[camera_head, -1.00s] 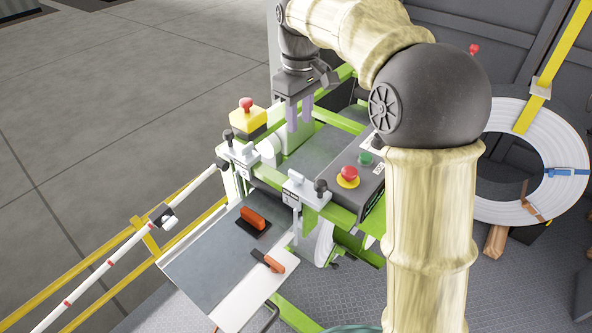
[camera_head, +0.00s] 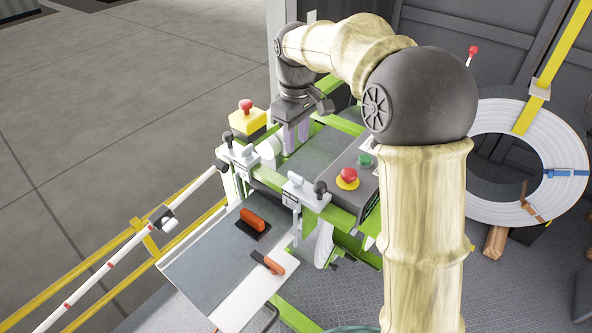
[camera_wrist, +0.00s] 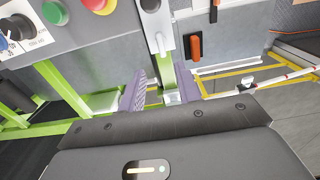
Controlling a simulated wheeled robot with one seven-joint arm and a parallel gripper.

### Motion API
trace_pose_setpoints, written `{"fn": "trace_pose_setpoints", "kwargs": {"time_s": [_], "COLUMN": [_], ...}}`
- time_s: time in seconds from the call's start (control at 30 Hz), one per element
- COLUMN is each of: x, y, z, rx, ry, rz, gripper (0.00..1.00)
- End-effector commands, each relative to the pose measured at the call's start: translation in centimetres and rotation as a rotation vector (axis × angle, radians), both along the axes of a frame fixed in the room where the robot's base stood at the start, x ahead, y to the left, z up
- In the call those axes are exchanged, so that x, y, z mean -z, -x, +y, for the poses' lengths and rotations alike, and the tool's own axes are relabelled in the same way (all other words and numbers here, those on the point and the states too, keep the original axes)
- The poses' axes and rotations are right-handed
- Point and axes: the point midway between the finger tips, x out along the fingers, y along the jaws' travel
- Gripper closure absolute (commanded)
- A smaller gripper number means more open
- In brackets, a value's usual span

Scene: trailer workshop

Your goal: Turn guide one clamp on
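Two white guide clamps with black knobs sit on the green machine in the head view, one at the left (camera_head: 238,156) and one at the near right (camera_head: 300,191). I cannot tell which is guide one. A white clamp (camera_wrist: 160,32) with a black knob shows at the top of the wrist view, beyond the fingers. My gripper (camera_head: 294,137) is low over the machine, behind both clamps. In the wrist view, its purple fingers (camera_wrist: 161,91) are apart, with a green bar and a small whitish part visible between them. No hold on anything is visible.
A control box (camera_head: 359,178) with red and green buttons stands right of the fingers. A yellow box with a red button (camera_head: 247,118) is at the left. Orange-handled tools (camera_head: 253,219) lie on the front plate. A white coil (camera_head: 561,130) stands at right.

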Motion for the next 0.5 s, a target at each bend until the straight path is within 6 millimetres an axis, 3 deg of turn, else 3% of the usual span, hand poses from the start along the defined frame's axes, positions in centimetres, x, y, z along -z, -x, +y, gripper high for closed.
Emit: {"fn": "trace_pose_setpoints", "kwargs": {"time_s": [0.5], "x": [9.0], "y": [0.1], "z": [0.0], "rx": [0.000], "ry": [0.002], "rz": [0.005], "gripper": [0.66]}}
